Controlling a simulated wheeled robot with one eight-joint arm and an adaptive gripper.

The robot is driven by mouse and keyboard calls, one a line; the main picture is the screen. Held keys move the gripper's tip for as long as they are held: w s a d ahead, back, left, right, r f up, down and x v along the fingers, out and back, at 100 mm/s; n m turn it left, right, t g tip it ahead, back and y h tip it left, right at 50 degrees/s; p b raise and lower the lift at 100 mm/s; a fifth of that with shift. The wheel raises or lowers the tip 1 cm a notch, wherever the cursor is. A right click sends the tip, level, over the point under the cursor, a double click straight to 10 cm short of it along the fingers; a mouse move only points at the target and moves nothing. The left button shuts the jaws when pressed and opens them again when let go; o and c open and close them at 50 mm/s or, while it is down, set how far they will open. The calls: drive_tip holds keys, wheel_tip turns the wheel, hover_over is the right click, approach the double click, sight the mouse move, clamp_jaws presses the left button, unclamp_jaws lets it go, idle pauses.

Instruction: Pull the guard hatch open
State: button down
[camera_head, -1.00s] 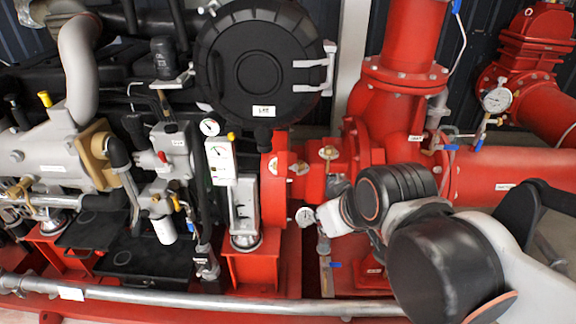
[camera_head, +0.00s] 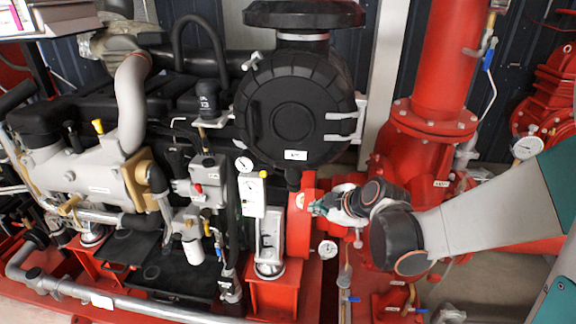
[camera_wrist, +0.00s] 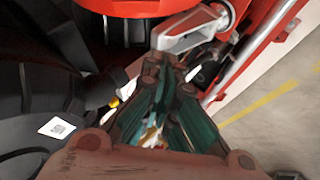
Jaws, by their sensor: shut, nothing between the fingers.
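My gripper (camera_head: 318,207) is shut and empty, its green fingers pointing left beside the red ring-shaped housing (camera_head: 297,222) in the head view. In the wrist view the fingertips (camera_wrist: 168,66) are close together just below a grey handle-like bracket (camera_wrist: 190,32); I cannot tell whether they touch it. Which part is the guard hatch is not clear. A large round black cover (camera_head: 270,128), with a white label and grey brackets at its right edge, looks closed above the gripper. A black ribbed body with a white label (camera_wrist: 60,127) shows at the wrist view's left.
A gauge (camera_head: 327,249) sits just below my gripper, and a white-faced indicator (camera_head: 252,195) stands left of the housing. A thick red vertical pipe (camera_head: 440,70) rises behind my arm. A grey rail (camera_head: 130,306) runs along the front. Open floor (camera_wrist: 285,90) shows in the wrist view.

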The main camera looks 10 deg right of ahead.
drive_tip(key=w+a+f+n+b, duration=0.1)
drive_tip(key=w+a+f+n, duration=0.25)
drive_tip(key=w+f, duration=0.7)
drive_tip(key=shift+t+y, duration=0.3)
drive_tip(key=shift+y, duration=0.1)
drive_tip(key=shift+w+d+r+b, duration=0.15)
drive_tip(key=shift+d+r, duration=0.15)
drive_tip(key=shift+d, duration=0.55)
drive_tip(key=shift+d+r+b, duration=0.2)
drive_tip(key=shift+d+r, duration=0.1)
drive_tip(key=shift+d, duration=0.55)
drive_tip(key=shift+w+d+r+b, duration=0.15)
drive_tip(key=shift+d+r, duration=0.15)
drive_tip(key=shift+d, duration=0.55)
drive_tip(key=shift+s, duration=0.1)
drive_tip(key=d, duration=0.1)
drive_tip(key=d+b, duration=0.1)
drive_tip(key=d, duration=0.2)
drive_tip(key=shift+s+d+f+b, duration=0.15)
drive_tip(key=shift+s+f+b, duration=0.15)
drive_tip(key=shift+f+b, duration=0.1)
